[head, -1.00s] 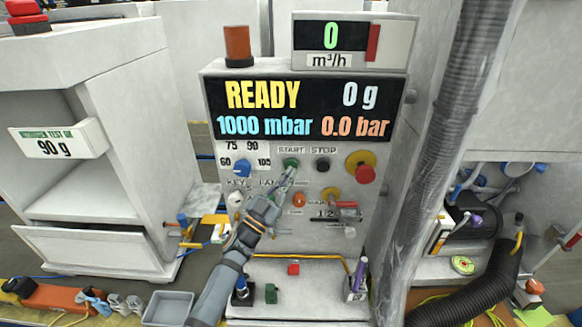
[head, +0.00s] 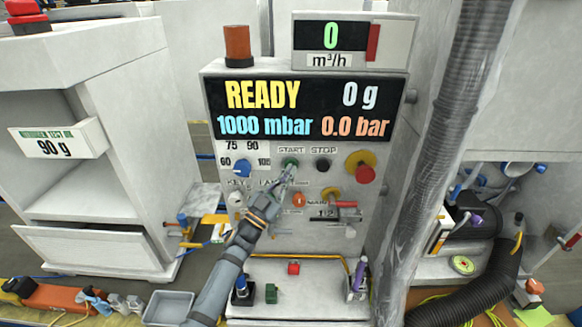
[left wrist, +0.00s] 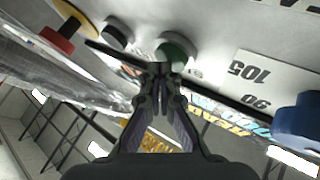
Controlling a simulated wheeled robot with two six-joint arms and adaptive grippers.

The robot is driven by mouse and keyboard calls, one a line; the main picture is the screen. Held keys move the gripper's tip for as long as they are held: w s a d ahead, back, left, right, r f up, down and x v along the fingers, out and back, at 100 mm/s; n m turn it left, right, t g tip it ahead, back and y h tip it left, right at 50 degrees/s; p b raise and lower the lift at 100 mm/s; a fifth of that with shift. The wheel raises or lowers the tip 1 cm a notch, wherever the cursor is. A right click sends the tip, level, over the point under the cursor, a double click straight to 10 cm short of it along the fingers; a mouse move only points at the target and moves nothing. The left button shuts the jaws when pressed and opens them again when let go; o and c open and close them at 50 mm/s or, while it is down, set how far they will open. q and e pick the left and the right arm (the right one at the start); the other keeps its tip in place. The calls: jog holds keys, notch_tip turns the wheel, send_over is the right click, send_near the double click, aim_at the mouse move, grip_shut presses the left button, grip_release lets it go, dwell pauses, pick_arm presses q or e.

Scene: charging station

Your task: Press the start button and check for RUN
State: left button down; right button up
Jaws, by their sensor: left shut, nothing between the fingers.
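The charging station panel (head: 215,190) faces me, with a display (head: 292,110) reading READY, 0 g, 1000 mbar and 0.0 bar. The green start button (head: 290,162) sits under the START label, left of the black stop button (head: 323,165). My left gripper (head: 287,172) is shut and empty, its tips at or just below the start button. In the left wrist view the closed fingertips (left wrist: 159,68) lie over the lower edge of the green button (left wrist: 175,52); I cannot tell whether they touch it. My right gripper is not in view.
A blue knob (head: 243,169) is left of the start button, and a red knob on yellow (head: 365,173) is to the right. An orange button (head: 299,200) and a red-handled switch (head: 345,204) sit below. A thick grey hose (head: 440,150) runs down the right side.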

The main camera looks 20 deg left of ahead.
pick_arm(q)
jog(key=shift+w, duration=0.2)
jog(key=shift+s, duration=0.1)
dwell(0.4)
jog(key=shift+s+d+p, duration=0.2)
jog(key=shift+s+p, duration=0.2)
jog(key=shift+s, duration=0.4)
jog(key=s+p, duration=0.1)
jog(key=s, duration=0.1)
jog(key=s+d+p, duration=0.1)
jog(key=s, duration=0.1)
jog(key=shift+s+d, duration=0.2)
jog(key=shift+s, duration=0.15)
dwell(0.3)
